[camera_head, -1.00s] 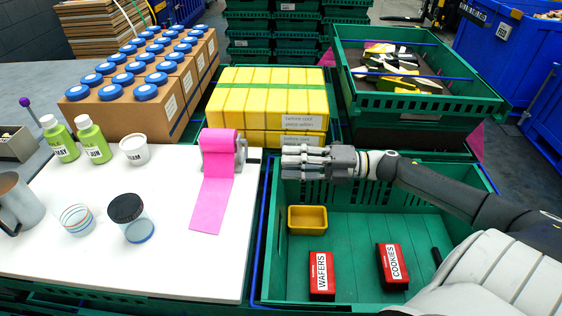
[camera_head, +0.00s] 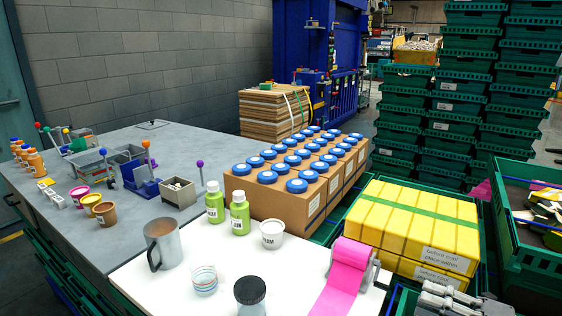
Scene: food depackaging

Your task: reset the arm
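My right gripper (camera_head: 447,300) shows at the bottom right edge, in front of the yellow packs. Its grey fingers point left, and the picture edge cuts it off. I cannot tell whether its fingers are open or shut, and I see nothing held in it. My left gripper is out of view.
A white board (camera_head: 195,258) bears a metal jug (camera_head: 164,246), green bottles (camera_head: 240,213), a white tub (camera_head: 271,234), a glass (camera_head: 204,281), a dark-lidded jar (camera_head: 250,294) and a pink roll (camera_head: 348,270). Yellow packs (camera_head: 412,222) and blue-capped boxes (camera_head: 290,195) stand behind.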

